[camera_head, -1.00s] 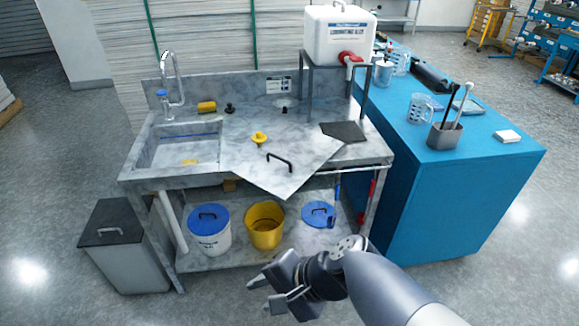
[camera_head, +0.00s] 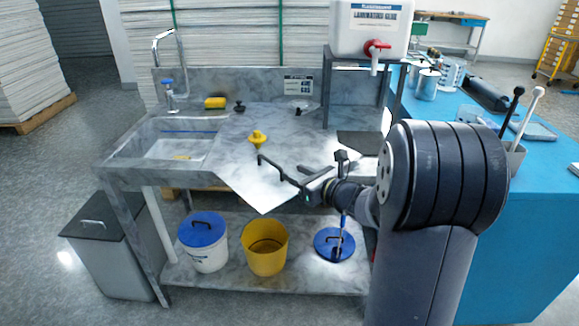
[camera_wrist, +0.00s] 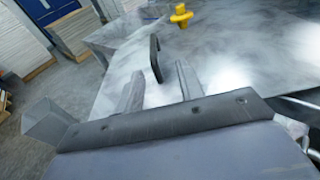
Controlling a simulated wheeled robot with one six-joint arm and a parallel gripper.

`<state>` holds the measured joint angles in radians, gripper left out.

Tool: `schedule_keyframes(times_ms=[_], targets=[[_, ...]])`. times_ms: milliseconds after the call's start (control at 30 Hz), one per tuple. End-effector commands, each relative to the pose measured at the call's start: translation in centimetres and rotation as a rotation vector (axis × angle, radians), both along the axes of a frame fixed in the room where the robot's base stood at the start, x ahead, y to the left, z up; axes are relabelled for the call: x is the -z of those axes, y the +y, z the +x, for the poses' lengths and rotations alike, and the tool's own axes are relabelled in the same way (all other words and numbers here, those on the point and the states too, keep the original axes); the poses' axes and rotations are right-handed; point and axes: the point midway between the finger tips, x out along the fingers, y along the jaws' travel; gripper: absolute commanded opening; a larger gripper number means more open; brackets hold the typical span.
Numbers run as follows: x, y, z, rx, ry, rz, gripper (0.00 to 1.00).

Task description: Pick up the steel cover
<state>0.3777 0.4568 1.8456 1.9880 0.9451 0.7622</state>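The steel cover (camera_head: 258,192) is a pale, shiny sheet lying turned on the marble-patterned counter, with one corner past the front edge. Its black bar handle (camera_head: 270,166) stands up from it. My gripper (camera_head: 304,182) is at the handle's right end in the head view. In the wrist view the handle (camera_wrist: 155,58) stands just beyond my two fingertips, roughly between them. The fingers (camera_wrist: 160,84) are apart with nothing held. The cover (camera_wrist: 225,65) fills much of the wrist view. I cannot tell whether the fingers touch the handle.
A yellow knob (camera_head: 257,138) stands behind the handle. The sink (camera_head: 178,148) is left. A glue tank (camera_head: 371,28) stands on a rack at the back right. A blue table (camera_head: 545,215) is right. Below are a white bucket (camera_head: 205,255) and a yellow bucket (camera_head: 265,262).

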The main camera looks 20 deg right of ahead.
Motion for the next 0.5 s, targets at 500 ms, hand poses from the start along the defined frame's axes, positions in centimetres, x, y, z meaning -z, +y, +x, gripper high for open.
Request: schedule_keyframes(times_ms=[500], targets=[[0.4,3.7,5.2,-0.006,0.001,-0.005,0.36]])
